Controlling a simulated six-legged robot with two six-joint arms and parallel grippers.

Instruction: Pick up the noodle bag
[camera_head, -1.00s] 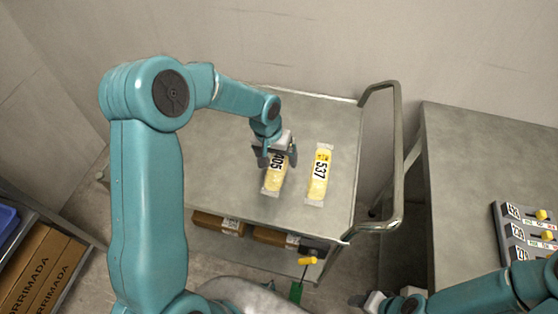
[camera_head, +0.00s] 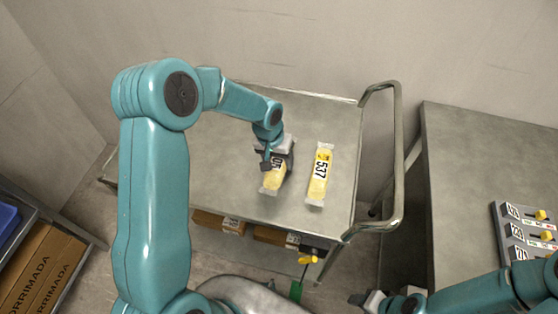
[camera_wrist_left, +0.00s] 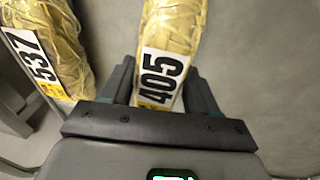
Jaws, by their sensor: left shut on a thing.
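Two yellow noodle bags lie on the top of a grey metal cart. The bag labelled 405 (camera_head: 273,181) is on the left, and the bag labelled 537 (camera_head: 319,180) lies to its right. My left gripper (camera_head: 277,163) is shut on the 405 bag, across its label end, and hides part of it. In the left wrist view the 405 bag (camera_wrist_left: 172,32) sits between the two fingers, and the 537 bag (camera_wrist_left: 58,32) lies apart at the left. My right gripper (camera_head: 368,300) is at the bottom edge, away from both bags; its fingers are too small to judge.
The cart top (camera_head: 220,165) is otherwise bare, with a tall metal handle (camera_head: 398,150) at its right end. Cardboard boxes (camera_head: 218,223) sit on its lower shelf. A grey table (camera_head: 480,170) at the right holds a panel with yellow switches (camera_head: 515,235).

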